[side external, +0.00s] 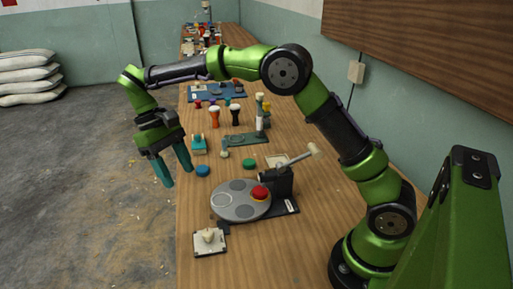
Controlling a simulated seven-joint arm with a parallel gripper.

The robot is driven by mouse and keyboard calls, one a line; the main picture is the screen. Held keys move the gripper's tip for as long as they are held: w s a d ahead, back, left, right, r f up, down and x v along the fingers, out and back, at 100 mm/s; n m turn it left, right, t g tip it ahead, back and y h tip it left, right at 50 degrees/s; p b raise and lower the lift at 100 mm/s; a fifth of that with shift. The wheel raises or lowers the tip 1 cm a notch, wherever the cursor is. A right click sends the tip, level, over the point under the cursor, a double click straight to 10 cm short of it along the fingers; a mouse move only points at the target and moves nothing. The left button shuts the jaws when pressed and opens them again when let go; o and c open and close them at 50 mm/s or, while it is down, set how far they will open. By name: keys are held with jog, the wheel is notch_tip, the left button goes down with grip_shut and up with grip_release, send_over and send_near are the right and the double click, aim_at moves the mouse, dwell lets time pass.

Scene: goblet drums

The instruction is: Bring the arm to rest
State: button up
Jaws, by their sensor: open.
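My gripper (172,168) hangs at the left of the side external view, with its two teal fingers pointing down and spread apart. Nothing is between the fingers. In the picture it hangs at the left edge of the wooden table (310,245), partly over the grey floor. My green and black arm reaches across the table from the right, raised above the objects on it. A goblet drum in orange (214,117) and a dark one (235,115) stand upright on the table beyond the gripper.
A round grey turntable (232,213) with a red knob (260,193) and a lever (300,156) stands in front. A wall stands at the right; sacks (27,75) lie far left.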

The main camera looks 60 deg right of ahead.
jog(key=shift+r, duration=0.2)
jog(key=shift+w, duration=0.1)
jog(key=s+d+r+m+t+y, duration=0.1)
jog(key=s+d+r+m+t, duration=0.1)
jog(key=s, duration=0.8)
jog(key=s+d+r+m+t+y, duration=0.1)
jog(key=s+d+r+t, duration=0.3)
jog(key=s+t, duration=0.5)
jog(key=shift+s+d+r+m+t, duration=0.15)
jog(key=shift+s+d+m+t, duration=0.35)
jog(key=shift+d, duration=0.55)
